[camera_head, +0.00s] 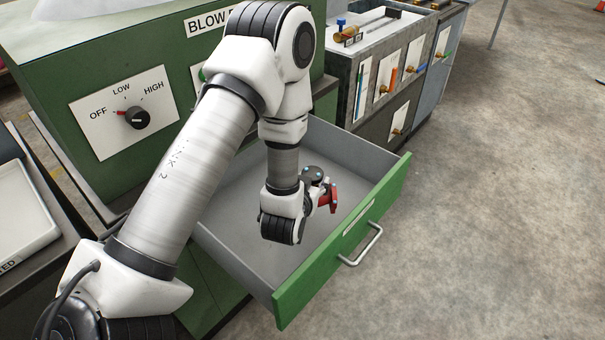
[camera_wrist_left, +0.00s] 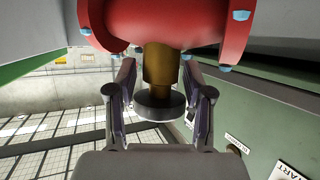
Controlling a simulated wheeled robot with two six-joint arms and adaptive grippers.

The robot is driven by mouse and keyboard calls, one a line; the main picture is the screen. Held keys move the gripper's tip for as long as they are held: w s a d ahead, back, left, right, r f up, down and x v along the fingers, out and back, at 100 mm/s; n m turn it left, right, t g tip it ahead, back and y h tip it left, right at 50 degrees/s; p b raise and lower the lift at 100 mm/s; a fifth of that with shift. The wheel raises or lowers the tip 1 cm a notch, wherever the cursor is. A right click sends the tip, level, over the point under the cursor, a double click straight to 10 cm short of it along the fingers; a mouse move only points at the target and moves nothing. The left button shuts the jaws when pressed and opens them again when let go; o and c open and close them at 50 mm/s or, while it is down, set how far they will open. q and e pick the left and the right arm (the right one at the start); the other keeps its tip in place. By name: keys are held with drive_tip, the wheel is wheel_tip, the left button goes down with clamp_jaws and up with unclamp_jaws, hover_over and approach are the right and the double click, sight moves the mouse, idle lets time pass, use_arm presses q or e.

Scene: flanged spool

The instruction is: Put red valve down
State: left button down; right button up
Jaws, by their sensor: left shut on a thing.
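The red valve (camera_head: 329,197) is only partly visible in the head view, at my left gripper (camera_head: 318,190), over the open drawer (camera_head: 345,245). In the left wrist view the valve's red flanged body (camera_wrist_left: 180,22) with blue bolts fills the top. A brass stem (camera_wrist_left: 160,66) and a dark round disc (camera_wrist_left: 160,104) lie between the two fingers of my left gripper (camera_wrist_left: 159,93). That gripper is shut on the valve at its stem and disc. I cannot tell whether the valve touches the drawer floor. My right gripper is not in view.
The drawer is pulled out of a green cabinet with an OFF-LOW-HIGH knob (camera_head: 137,117). Its grey floor looks bare around the arm. A white tray (camera_head: 22,215) stands at the left. Grey units with coloured levers (camera_head: 387,78) stand behind.

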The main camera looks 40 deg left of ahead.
use_arm(q)
drive_tip(key=shift+f, duration=3.2)
drive_tip(key=shift+f+b, duration=0.2)
drive_tip(key=shift+b, duration=0.1)
drive_tip(key=shift+c, duration=2.2)
unclamp_jaws()
drive_tip(key=shift+s, duration=0.1)
drive_tip(key=shift+r, duration=0.2)
drive_tip(key=shift+s+d, duration=0.15)
drive_tip(key=shift+s, duration=0.15)
drive_tip(key=v, duration=0.7)
